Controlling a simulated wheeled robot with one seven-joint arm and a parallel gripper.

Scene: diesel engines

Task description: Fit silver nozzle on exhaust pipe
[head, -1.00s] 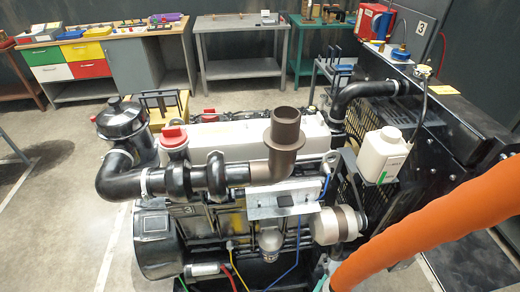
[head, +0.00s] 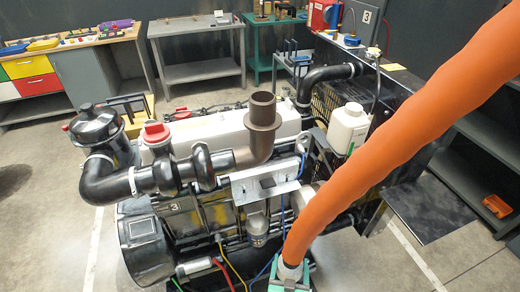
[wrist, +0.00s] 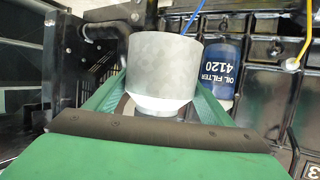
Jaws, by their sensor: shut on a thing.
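The exhaust pipe (head: 263,125) is a brown upright pipe with a wide open top, standing on the engine. My green gripper (head: 289,284) is at the bottom edge of the head view, in front of the engine and well below the pipe's top. In the wrist view its fingers (wrist: 162,105) are shut around the silver nozzle (wrist: 163,62), a short plain grey cylinder with a paler tapered part.
The black turbo piping (head: 110,185), a red cap (head: 157,132) and a white bottle (head: 347,129) surround the exhaust pipe. A blue oil filter (wrist: 222,70) is close beside the nozzle.

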